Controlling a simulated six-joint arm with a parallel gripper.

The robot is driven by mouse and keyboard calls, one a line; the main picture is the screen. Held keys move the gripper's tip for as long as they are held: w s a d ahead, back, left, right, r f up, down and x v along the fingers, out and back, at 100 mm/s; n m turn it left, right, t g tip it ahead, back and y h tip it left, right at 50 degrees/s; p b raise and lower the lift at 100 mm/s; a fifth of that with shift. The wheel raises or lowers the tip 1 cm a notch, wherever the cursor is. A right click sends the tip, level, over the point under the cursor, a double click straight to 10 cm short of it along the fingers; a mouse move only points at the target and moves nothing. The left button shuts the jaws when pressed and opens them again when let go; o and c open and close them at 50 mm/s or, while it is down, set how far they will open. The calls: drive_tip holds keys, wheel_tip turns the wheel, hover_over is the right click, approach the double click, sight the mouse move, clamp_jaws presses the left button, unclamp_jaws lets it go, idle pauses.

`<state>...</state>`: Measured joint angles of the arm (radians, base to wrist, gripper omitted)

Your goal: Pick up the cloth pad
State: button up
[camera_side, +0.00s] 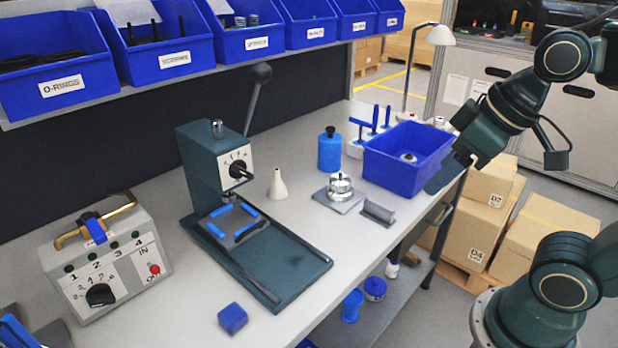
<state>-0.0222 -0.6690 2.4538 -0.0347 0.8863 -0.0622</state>
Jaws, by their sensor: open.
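A small blue block-shaped piece (232,318), which looks like the cloth pad, lies on the bench near its front edge, at the lower middle of the side view. My gripper (452,168) is open, at the right beside the blue bin (412,160), far from the pad. The gap between its fingers is hard to see from this angle. Nothing shows held in it.
A lever press (215,160) on a dark green base stands behind and right of the pad. A grey control box (105,262) stands to its left. A silver housing (340,186) and blue canister (329,150) stand farther right. Bench around the pad is clear.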

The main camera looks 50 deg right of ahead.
drive_tip(key=w+a+n+g+y, duration=0.1)
drive_tip(key=w+a+n, duration=0.4)
drive_tip(key=w, duration=0.2)
drive_tip(key=n+g+y, duration=0.3)
drive_tip(key=n+g, duration=0.1)
drive_tip(key=n, duration=0.8)
hover_over(232, 312)
drive_tip(key=d, duration=0.2)
drive_tip(key=shift+s+d+f, duration=0.1)
drive_tip(key=shift+d+f, duration=0.05)
drive_tip(key=shift+f, duration=9.85)
drive_tip(key=shift+x, duration=2.55)
drive_tip(key=c, duration=1.1)
